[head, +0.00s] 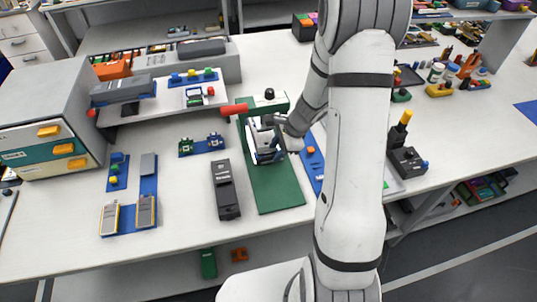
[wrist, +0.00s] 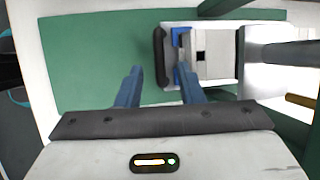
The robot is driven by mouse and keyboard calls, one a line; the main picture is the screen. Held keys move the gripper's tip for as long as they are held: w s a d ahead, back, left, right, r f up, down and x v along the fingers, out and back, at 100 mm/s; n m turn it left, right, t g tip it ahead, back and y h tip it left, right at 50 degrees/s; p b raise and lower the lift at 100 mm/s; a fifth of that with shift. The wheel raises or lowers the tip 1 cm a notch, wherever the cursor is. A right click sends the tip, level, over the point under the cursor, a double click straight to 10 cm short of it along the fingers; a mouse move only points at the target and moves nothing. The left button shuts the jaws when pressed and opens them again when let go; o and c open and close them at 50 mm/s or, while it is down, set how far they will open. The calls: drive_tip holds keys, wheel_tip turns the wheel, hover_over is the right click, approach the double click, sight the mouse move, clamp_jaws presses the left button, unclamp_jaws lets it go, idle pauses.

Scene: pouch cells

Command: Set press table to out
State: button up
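The press (head: 280,195) has a green base plate, a green top arm, a red handle (head: 234,109) and a black knob (head: 269,94). In the wrist view its white press table (wrist: 214,67) lies over the green plate (wrist: 85,65), with a dark bar (wrist: 160,60) along its left end and a blue part beside the bar. My gripper (wrist: 160,72) is open. Its two blue fingers stand apart, one on each side of the dark bar; contact cannot be told.
A long dark device (head: 226,190) lies left of the press. Small green and blue parts (head: 201,145) sit on a blue mat behind it. A blue strip with an orange part (head: 311,150) lies right of the press. The front of the green plate is bare.

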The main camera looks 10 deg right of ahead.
drive_tip(key=shift+x, duration=1.6)
drive_tip(key=shift+c, duration=0.2)
clamp_jaws()
